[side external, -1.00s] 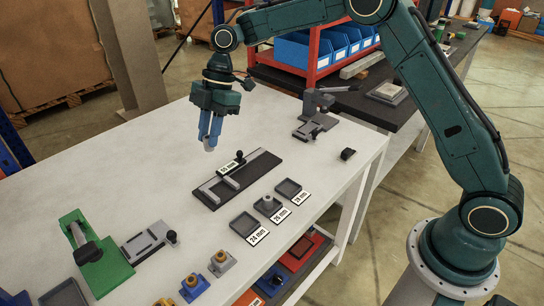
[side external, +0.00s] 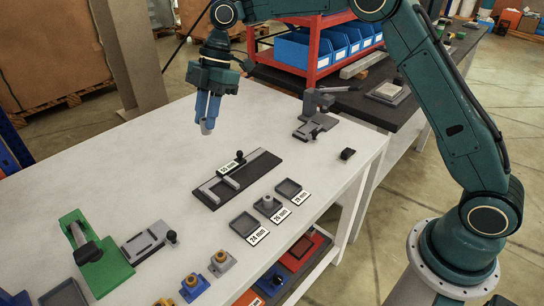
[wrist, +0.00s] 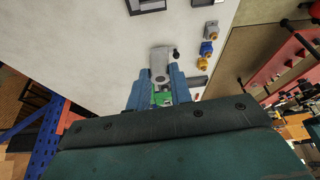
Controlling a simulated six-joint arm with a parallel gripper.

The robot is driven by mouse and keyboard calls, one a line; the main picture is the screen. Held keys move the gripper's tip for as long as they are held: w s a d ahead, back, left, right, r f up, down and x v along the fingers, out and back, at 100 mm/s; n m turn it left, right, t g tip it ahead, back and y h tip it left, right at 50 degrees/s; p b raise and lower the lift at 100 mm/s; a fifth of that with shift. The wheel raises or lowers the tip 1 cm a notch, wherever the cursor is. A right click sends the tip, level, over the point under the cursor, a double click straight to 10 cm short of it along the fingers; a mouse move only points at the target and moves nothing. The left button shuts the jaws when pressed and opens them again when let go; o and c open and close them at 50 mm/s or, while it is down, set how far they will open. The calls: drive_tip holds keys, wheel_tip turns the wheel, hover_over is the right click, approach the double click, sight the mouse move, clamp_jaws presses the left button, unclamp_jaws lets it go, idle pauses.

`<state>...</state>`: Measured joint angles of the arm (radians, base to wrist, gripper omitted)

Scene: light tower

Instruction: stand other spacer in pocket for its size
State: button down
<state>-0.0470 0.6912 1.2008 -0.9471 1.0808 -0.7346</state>
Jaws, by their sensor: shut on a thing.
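My gripper (side external: 208,118) is high above the rear of the white table, its blue fingers pointing down. It is shut on a grey spacer (side external: 206,129), whose lower end shows below the fingertips; the fingers hide the rest. In the wrist view the fingers frame a grey shape, with little detail. Three dark grey pockets lie in a row near the table's front edge: the 24 mm pocket (side external: 237,228), the 26 mm pocket (side external: 258,209) and the 28 mm pocket (side external: 288,188). Another spacer (side external: 267,201) stands in the 26 mm pocket. The 24 mm and 28 mm pockets are empty.
A black slide gauge (side external: 260,167) with a label lies between my gripper and the pockets. A green fixture (side external: 112,267) and a grey fixture (side external: 143,245) are at left. A grey stand (side external: 311,112) and small black block (side external: 347,154) are at right. Bare table surrounds the gauge.

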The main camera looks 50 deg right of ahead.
drive_tip(key=s, duration=0.1)
hover_over(241, 228)
drive_tip(key=d, duration=0.2)
drive_tip(key=shift+f, duration=0.15)
idle(0.5)
drive_tip(key=shift+f, duration=0.1)
wheel_tip(241, 228, down, 16)
drive_tip(key=shift+r, duration=0.25)
idle(0.3)
drive_tip(key=shift+f, duration=0.15)
drive_tip(key=shift+f, duration=2)
drive_tip(key=shift+f, duration=0.1)
